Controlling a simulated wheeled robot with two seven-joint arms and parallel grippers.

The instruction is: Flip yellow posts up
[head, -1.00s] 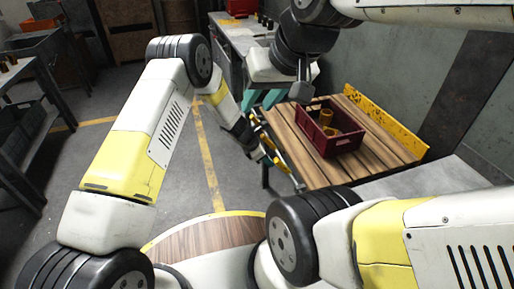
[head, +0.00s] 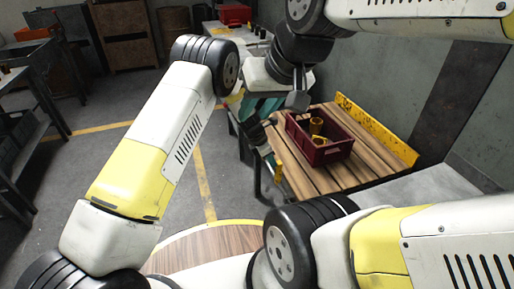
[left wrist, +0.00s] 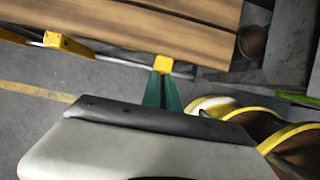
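A yellow post (head: 278,168) stands at the near left edge of the slatted wooden table. The left wrist view shows a yellow post piece (left wrist: 68,44) on the table's side rail. Another small yellow block (left wrist: 162,64) shows there at the tip of my left gripper's green fingers (left wrist: 162,92); I cannot tell whether they grip it. In the head view my left gripper (head: 268,155) is beside the table's left edge, small and partly hidden. My right gripper (head: 256,107) hangs above the table's far left corner, its teal fingers apart, with nothing seen between them.
The wooden table (head: 345,178) carries a dark red crate (head: 322,152) with yellow-brown parts inside. A yellow perforated strip (head: 375,130) runs along its right edge, near the grey wall. A workbench with a red box (head: 234,14) stands behind. The floor left of the table is clear.

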